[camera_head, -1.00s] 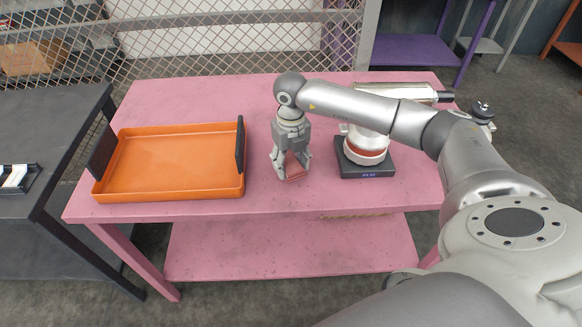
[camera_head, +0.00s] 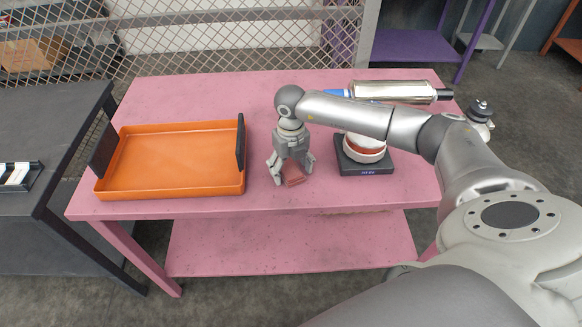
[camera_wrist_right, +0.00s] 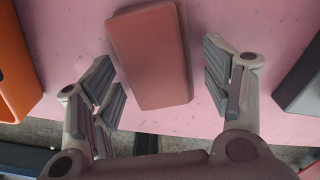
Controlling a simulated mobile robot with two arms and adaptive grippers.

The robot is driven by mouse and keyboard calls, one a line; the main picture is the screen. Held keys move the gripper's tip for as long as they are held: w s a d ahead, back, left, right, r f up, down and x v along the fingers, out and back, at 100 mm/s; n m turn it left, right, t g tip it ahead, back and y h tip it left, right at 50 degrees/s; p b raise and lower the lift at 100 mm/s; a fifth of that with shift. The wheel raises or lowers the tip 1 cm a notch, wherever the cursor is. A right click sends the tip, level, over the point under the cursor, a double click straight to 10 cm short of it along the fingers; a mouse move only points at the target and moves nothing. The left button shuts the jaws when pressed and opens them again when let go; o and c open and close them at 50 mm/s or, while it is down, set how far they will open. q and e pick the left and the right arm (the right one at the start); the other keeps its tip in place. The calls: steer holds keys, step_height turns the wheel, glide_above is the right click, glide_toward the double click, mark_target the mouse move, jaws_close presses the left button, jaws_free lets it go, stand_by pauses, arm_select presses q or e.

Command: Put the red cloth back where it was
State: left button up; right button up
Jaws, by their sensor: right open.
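The red cloth (camera_head: 293,176) is a small folded red block on the pink table, just right of the orange tray. In the right wrist view the red cloth (camera_wrist_right: 150,55) lies between and a little beyond the spread fingers. My right gripper (camera_head: 290,172) points down over it and is open, with a finger on each side; in the wrist view the fingers of the gripper (camera_wrist_right: 168,85) stand apart from the cloth. My left gripper is not in view.
An orange tray (camera_head: 112,188) with dark handles stands on the left of the pink table (camera_head: 190,90). A black scale (camera_head: 365,168) with a red and white round object on it stands to the right. A metal cylinder (camera_head: 395,91) lies behind it. A dark table (camera_head: 60,110) adjoins the left.

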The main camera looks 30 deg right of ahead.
mark_target(291, 169)
steer(key=shift+r, duration=0.15)
steer(key=shift+w+r, duration=0.1)
steer(key=shift+r, duration=0.25)
step_height(291, 169, up, 11)
steer(key=b, duration=0.2)
steer(key=shift+r+b, duration=0.2)
steer(key=shift+b, duration=0.15)
